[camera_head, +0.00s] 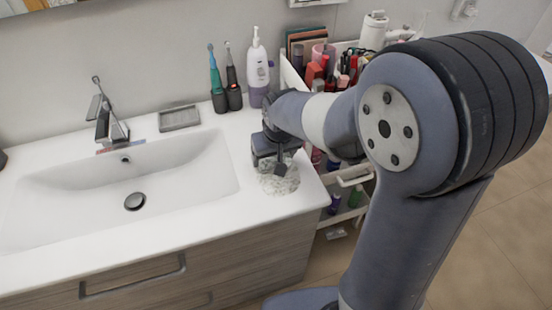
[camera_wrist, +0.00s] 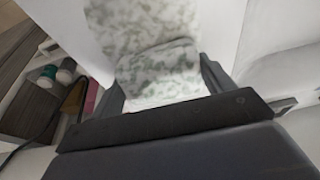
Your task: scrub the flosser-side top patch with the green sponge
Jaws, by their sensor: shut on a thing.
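My gripper (camera_head: 278,166) is low over the counter to the right of the sink. In the wrist view, my gripper (camera_wrist: 162,85) is shut on a pale block mottled with green, the sponge (camera_wrist: 160,72). A whitish, grey-green mottled patch (camera_wrist: 145,20) lies just beyond it on the white counter. In the head view the patch (camera_head: 280,185) is near the counter's right end, in front of the white and purple flosser (camera_head: 257,75). The sponge seems at or very near the patch; contact cannot be told. My gripper and arm partly hide the patch.
Two electric toothbrushes (camera_head: 226,80) stand in dark holders left of the flosser. A grey soap dish (camera_head: 179,118) and a faucet (camera_head: 106,115) are behind the sink basin (camera_head: 120,190). A white cart (camera_head: 290,75) of cosmetics stands beyond the counter's right edge.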

